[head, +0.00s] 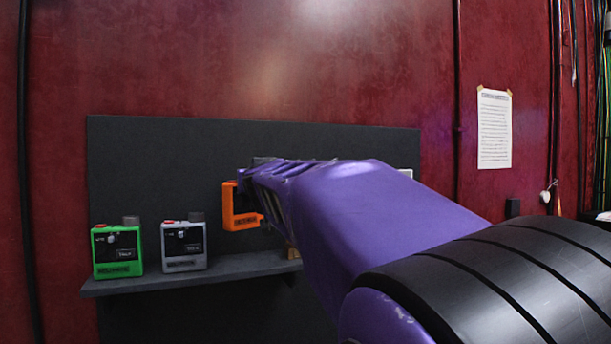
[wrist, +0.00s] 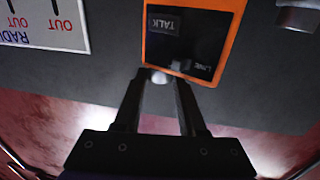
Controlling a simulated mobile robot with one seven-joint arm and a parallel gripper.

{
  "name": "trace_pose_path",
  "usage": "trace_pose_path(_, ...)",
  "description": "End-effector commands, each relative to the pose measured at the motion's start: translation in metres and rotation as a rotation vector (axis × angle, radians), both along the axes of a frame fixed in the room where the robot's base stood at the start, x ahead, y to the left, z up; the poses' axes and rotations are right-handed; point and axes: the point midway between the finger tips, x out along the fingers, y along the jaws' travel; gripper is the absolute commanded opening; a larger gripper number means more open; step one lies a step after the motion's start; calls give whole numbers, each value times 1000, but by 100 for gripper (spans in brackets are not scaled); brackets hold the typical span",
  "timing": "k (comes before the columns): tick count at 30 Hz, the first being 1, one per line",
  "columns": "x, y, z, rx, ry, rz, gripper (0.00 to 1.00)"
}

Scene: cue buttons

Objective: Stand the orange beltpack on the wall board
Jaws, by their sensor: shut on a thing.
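The orange beltpack (head: 229,208) is up in front of the dark wall board (head: 150,150), above and right of the grey beltpack. In the wrist view the beltpack (wrist: 236,25) shows upside down, with a dark face, a TALK button and a LINE label. My gripper (wrist: 161,78) is shut on it at the edge near the LINE label, with a pale round knob between the fingers. In the head view my purple arm hides most of the gripper and the beltpack's right side. The shelf (head: 235,268) of the board is below the beltpack, with a visible gap between them.
A green beltpack (head: 118,252) and a grey beltpack (head: 184,247) stand upright on the shelf's left part. My arm covers the shelf's right end. A white labelled panel (wrist: 45,38) is on the board in the wrist view. A paper sheet (head: 494,128) hangs on the red wall.

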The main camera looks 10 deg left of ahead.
Motion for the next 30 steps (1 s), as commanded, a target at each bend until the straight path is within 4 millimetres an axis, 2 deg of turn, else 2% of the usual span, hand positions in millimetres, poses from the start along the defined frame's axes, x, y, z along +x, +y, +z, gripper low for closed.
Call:
trace_pose_path(5,0,-1,0,1,1,0,0)
trace_pose_path(19,0,-2,-22,3,-1,-2,0)
trace_pose_path(26,0,0,-54,2,1,0,0)
trace_pose_path(30,0,0,-63,2,0,0,0)
